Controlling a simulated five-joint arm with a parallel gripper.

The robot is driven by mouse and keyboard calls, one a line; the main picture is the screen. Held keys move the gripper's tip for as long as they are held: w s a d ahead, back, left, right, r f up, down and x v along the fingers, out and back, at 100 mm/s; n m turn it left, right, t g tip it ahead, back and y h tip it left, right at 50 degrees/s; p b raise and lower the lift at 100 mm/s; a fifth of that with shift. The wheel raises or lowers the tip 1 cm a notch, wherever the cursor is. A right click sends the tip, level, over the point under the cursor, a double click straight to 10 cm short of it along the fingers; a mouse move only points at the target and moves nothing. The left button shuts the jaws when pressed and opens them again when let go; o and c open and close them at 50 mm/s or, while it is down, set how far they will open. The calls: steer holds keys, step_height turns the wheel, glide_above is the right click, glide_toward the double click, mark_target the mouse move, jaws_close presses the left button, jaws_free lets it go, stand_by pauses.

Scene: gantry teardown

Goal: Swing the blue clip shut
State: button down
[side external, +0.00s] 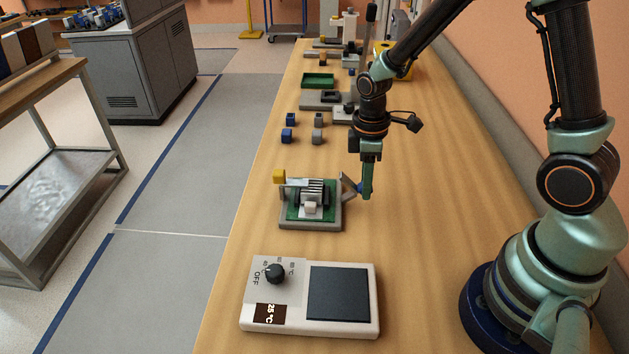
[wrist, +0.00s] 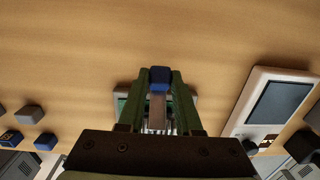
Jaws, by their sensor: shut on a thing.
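The blue clip (wrist: 160,74) has a blue tip on a grey arm. My gripper (wrist: 161,83) is shut on its blue tip, which sits between the two green fingertips in the wrist view. In the side view, my gripper (side external: 366,192) is at the right edge of a small grey fixture (side external: 299,226), and the clip's grey arm (side external: 348,190) leans outward there, tilted open. The fixture holds a green board (side external: 294,212) with a striped finned block (side external: 313,187) and a small white block on it. A yellow tab (side external: 279,176) stands at its back left corner. My fingers partly hide the clip.
A white hot plate with a knob (side external: 369,322) lies in front of the fixture. Several blue and grey cubes (side external: 287,135) stand behind it. A green tray (side external: 318,80) and more equipment are further back. The bench left of the fixture is clear.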

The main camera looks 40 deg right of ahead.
mark_target(360, 183)
steer(key=shift+w+a+r, duration=0.15)
steer(key=shift+a+r, duration=0.05)
steer(key=c, duration=0.6)
jaws_free()
step_height(360, 183, up, 12)
steer(key=w, duration=0.1)
steer(key=shift+r, duration=0.1)
